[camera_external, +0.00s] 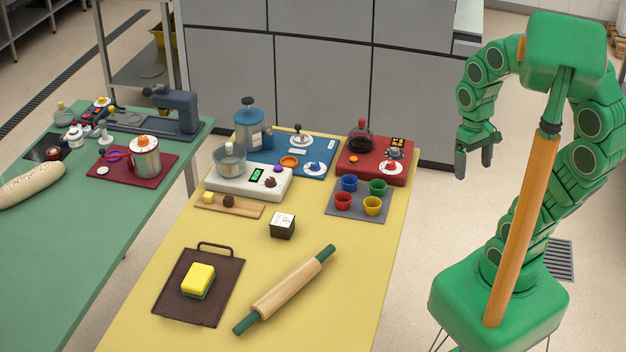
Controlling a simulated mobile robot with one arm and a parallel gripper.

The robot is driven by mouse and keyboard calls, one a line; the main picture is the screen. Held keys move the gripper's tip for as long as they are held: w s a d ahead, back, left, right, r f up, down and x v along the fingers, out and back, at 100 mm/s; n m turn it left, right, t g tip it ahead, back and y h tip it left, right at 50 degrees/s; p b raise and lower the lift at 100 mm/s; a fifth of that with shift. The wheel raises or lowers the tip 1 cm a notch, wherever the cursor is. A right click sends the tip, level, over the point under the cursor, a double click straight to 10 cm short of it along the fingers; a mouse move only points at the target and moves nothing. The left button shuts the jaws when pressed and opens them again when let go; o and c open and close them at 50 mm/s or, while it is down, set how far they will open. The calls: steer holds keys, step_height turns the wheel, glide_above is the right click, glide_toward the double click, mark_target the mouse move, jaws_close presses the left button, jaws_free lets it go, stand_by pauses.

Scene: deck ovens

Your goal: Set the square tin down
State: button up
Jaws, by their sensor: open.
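A small square tin (283,226), dark-sided with a white top bearing small dark marks, stands upright on the yellow table (355,265), near its middle. My gripper (474,173) is to the right of the yellow table, well away from the tin. Its two dark fingers point down and are apart, with nothing visible between them. The tin touches no part of my gripper.
A rolling pin (285,289) and a dark tray (170,287) with a yellow sponge (198,279) lie in front of the tin. Behind it are a grey mat (360,213) with coloured cups, a wooden board (240,209) and a white scale (220,181). Bare table surrounds the tin.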

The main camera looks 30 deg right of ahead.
steer(key=shift+s+d+f+m, duration=0.15)
steer(key=shift+s+d, duration=0.1)
steer(key=shift+s, duration=0.55)
steer(key=shift+s+d+f+m, duration=0.15)
steer(key=shift+s+d, duration=0.1)
steer(key=shift+s, duration=0.5)
steer(key=shift+r, duration=0.1)
